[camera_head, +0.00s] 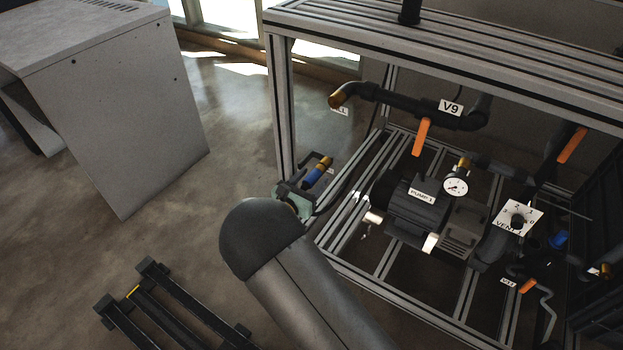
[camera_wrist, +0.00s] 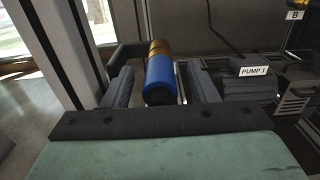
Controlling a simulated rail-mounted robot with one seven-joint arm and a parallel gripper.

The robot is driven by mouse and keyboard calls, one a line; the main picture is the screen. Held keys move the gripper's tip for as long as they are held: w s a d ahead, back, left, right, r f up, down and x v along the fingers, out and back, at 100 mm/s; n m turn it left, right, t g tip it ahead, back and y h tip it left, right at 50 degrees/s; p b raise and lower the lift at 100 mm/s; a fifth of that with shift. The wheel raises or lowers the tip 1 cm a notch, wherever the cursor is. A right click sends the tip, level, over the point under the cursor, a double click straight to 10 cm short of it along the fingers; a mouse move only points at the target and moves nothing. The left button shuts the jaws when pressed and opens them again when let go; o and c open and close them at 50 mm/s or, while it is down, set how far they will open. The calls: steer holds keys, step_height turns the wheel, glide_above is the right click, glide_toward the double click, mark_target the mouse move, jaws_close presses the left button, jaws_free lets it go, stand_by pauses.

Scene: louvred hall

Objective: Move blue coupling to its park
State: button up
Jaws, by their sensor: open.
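The blue coupling (camera_head: 315,175) is a short cylinder with a blue body and a brass end, just inside the left post of the metal frame. In the wrist view the blue coupling (camera_wrist: 161,74) has its dark end toward me and its brass end away. My gripper (camera_head: 297,196) is open at the coupling, partly hidden by my arm. In the wrist view the fingers of my gripper (camera_wrist: 160,88) stand on either side of it, with gaps visible. What supports the coupling is unclear. I cannot tell which place is its park.
The frame's left post (camera_head: 282,110) stands close beside my gripper. The pump (camera_head: 412,208), gauge (camera_head: 455,186) and orange-handled valve V9 (camera_head: 421,137) are to the right. A brass-ended pipe (camera_head: 345,95) is above. A grey cabinet (camera_head: 125,110) stands left, with open floor between.

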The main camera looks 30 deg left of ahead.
mark_target(307, 185)
steer(key=shift+s+a+p, duration=0.1)
steer(key=shift+s+p, duration=0.6)
steer(key=shift+s, duration=2.65)
steer(key=s+p, duration=0.3)
steer(key=s, duration=1.4)
steer(key=shift+s+a+p, duration=0.2)
steer(key=shift+a+p, duration=0.05)
steer(key=shift+p, duration=0.15)
steer(key=w+d+r+m+g+h, duration=0.35)
steer(key=w+d+m, duration=0.2)
steer(key=d, duration=0.25)
steer(key=w+d+r+m+g+h, duration=0.3)
steer(key=w+d+m+h, duration=0.15)
steer(key=w+d, duration=0.35)
steer(key=d+r+m+g+h, duration=0.1)
steer(key=d+r+m+g, duration=0.3)
steer(key=d, duration=0.6)
steer(key=d+r+m+g, duration=0.1)
steer(key=d+m+g, duration=0.4)
steer(key=d, duration=0.4)
steer(key=s+d+r+m+g+y, duration=0.1)
steer(key=s+d+r+m+y, duration=0.1)
steer(key=s+d+m+y, duration=0.2)
steer(key=s+d+r+m+g+y, duration=0.2)
steer(key=s+d+m+y, duration=0.3)
steer(key=d+m, duration=0.5)
steer(key=s+m, duration=0.2)
steer(key=shift+s+r+m+y, duration=0.15)
steer(key=shift+r+m+y, duration=0.15)
steer(key=shift+m, duration=0.1)
